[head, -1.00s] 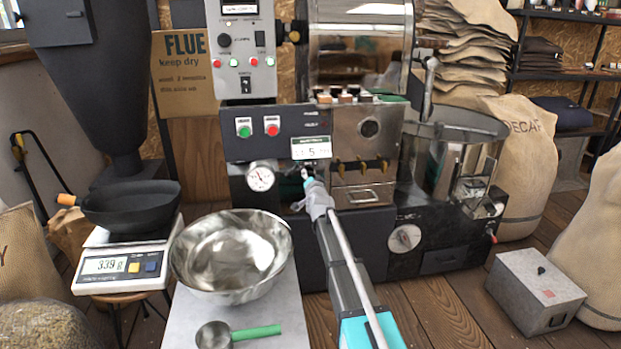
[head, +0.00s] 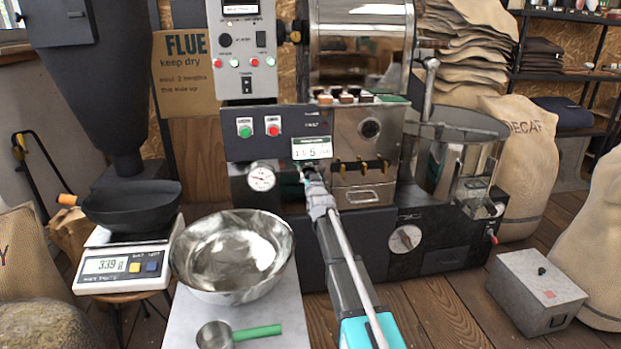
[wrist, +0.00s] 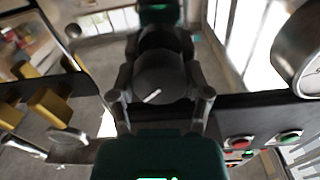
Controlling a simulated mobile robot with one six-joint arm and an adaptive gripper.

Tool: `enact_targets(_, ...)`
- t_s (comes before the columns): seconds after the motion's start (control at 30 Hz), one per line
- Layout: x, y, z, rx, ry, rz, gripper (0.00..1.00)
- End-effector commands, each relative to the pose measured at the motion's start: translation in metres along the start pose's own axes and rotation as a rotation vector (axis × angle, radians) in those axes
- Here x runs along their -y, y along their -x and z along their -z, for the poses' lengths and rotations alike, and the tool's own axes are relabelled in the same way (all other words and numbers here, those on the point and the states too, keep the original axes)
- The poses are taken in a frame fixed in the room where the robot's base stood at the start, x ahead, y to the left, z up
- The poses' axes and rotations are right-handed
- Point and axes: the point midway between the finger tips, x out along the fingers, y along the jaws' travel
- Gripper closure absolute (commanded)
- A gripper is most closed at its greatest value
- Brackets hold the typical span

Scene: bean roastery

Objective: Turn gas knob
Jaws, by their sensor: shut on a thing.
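The gas knob (wrist: 160,78) is a dark round knob with a short white pointer line, seen in the wrist view. The line lies at a slant. My gripper (wrist: 160,101) has one finger on each side of the knob and is shut on it. In the head view my gripper (head: 313,180) is at the front of the roaster, just below a small white and green label (head: 312,148). There the knob is hidden behind my gripper.
A pressure gauge (head: 261,178) sits close to the left of my gripper, with green (head: 244,128) and red (head: 272,127) buttons above. Yellow-brown handles (head: 362,166) are close on the right. A steel bowl (head: 205,270) and a scale (head: 122,266) stand at front left.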

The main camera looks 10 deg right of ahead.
Motion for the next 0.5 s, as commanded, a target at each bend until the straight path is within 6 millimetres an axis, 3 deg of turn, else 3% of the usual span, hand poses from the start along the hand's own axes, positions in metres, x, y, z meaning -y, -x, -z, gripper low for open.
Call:
enact_targets(0.33, -0.0006, -0.0012, -0.0003, 0.001, 0.004, -0.001, 0.84)
enact_targets(0.37, -0.0006, -0.0013, -0.0003, 0.001, 0.004, -0.001, 0.35)
enact_targets(0.5, -0.0006, -0.0010, -0.0002, 0.001, 0.004, -0.001, 0.09)
